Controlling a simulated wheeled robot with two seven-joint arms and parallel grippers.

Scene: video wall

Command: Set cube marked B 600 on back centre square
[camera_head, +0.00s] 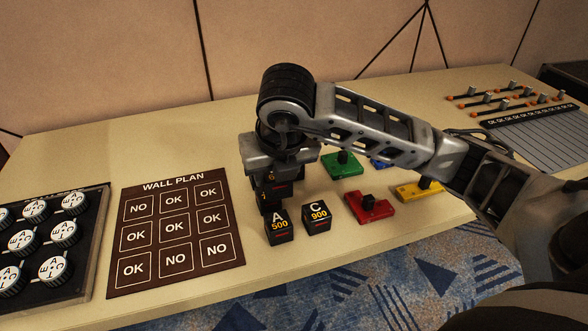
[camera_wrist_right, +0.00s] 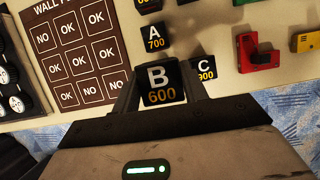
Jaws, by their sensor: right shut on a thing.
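My right gripper (camera_wrist_right: 160,92) is shut on the black cube marked B 600 (camera_wrist_right: 158,76), whose marked face shows upright in the right wrist view. The brown WALL PLAN board (camera_head: 190,244) lies flat to the left of the gripper, with three rows of squares. Its back centre square (camera_head: 173,198) reads OK and is bare; it also shows in the right wrist view (camera_wrist_right: 69,30).
A black dial panel (camera_head: 50,245) lies left of the board. Green (camera_head: 342,165), red (camera_head: 369,207) and yellow (camera_head: 418,191) blocks are right.

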